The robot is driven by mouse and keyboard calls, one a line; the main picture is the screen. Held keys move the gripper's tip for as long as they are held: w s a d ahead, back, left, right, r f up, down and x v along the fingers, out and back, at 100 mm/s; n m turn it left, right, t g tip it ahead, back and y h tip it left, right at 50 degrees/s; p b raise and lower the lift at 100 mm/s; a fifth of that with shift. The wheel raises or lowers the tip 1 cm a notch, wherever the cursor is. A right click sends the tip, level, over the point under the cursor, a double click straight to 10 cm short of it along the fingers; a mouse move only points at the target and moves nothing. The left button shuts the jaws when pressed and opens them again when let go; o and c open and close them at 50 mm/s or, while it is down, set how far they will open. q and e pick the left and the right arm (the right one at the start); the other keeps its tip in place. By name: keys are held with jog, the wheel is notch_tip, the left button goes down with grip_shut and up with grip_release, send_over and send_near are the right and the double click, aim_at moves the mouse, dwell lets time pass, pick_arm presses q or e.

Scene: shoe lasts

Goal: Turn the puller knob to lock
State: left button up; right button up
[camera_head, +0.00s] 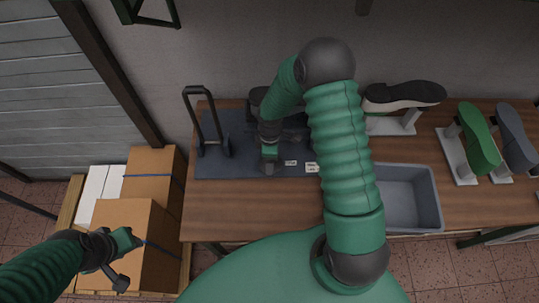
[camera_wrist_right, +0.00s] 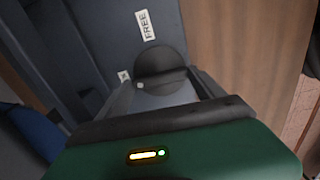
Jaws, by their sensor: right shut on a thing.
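The puller knob (camera_wrist_right: 160,68) is a dark round dial in the right wrist view, with a small pale dot low on its left side. A white label reading FREE (camera_wrist_right: 142,25) lies beyond it. A second label (camera_wrist_right: 124,76) shows partly beside the left finger, on the dot's side; its text is unreadable. My right gripper (camera_wrist_right: 165,95) is shut on the knob, one finger on each side. In the head view my right gripper (camera_head: 268,165) reaches down onto the dark mat, hiding the knob. My left gripper (camera_head: 122,262) hangs empty over the boxes; its jaw gap is unclear.
The dark mat (camera_head: 215,165) lies on the wooden table (camera_head: 225,210), with a black upright handle frame (camera_head: 205,120) at its left. A grey bin (camera_head: 425,200) sits right of my arm. Several shoe lasts on stands, one green (camera_head: 480,140), are farther right. Cardboard boxes (camera_head: 150,175) stand left.

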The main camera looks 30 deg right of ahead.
jog(key=shift+d+n, duration=0.1)
jog(key=shift+n, duration=0.3)
jog(key=o, duration=1.4)
jog(key=shift+c, duration=0.2)
